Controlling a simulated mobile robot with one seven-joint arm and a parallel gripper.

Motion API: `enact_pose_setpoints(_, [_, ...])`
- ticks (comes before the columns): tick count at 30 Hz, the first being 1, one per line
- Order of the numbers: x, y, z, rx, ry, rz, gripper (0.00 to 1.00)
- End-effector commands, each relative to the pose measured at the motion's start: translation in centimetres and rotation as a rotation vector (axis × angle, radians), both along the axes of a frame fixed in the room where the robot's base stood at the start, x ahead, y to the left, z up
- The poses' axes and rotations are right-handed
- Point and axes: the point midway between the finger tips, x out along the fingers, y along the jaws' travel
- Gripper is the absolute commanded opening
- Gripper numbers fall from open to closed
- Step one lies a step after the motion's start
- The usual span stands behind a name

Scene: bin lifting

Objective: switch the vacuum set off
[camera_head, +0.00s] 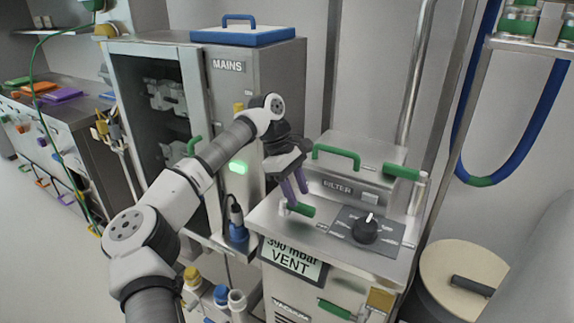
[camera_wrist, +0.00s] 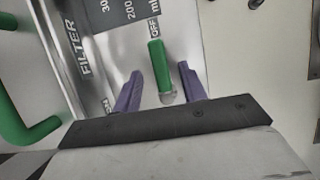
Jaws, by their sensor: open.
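The vacuum set (camera_head: 330,280) is a grey metal unit with a sign reading "390 mbar VENT" (camera_head: 293,260) on its front. A small green lever (camera_head: 302,210) sits on its top near the left edge. In the wrist view the lever (camera_wrist: 160,66) has its free end by the "OFF" label (camera_wrist: 154,28). My gripper (camera_head: 296,196) has purple fingers and is open, reaching down at the lever. In the wrist view my gripper (camera_wrist: 161,73) has one finger on each side of the lever, with gaps visible. An "ON" label seems partly hidden by the left finger.
A black knob (camera_head: 366,231) is right of the lever. A green handle (camera_head: 336,156) stands on the raised "FILTER" part behind. The "MAINS" cabinet (camera_head: 280,80) with a green light (camera_head: 238,167) is to the left. A round wooden-topped drum (camera_head: 450,262) stands at right.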

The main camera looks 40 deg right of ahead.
Motion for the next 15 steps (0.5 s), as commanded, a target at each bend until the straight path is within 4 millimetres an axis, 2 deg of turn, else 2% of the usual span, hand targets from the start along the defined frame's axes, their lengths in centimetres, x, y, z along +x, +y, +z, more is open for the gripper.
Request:
enact_pose_setpoints(3, [1.1, 0.3, 2.8, -0.001, -0.003, 0.002, 0.42])
enact_pose_setpoints(9, [2.6, 0.9, 6.8, -0.002, -0.001, 0.000, 0.42])
enact_pose_setpoints(15, [3.4, 1.3, 9.0, -0.001, -0.002, -0.001, 0.42])
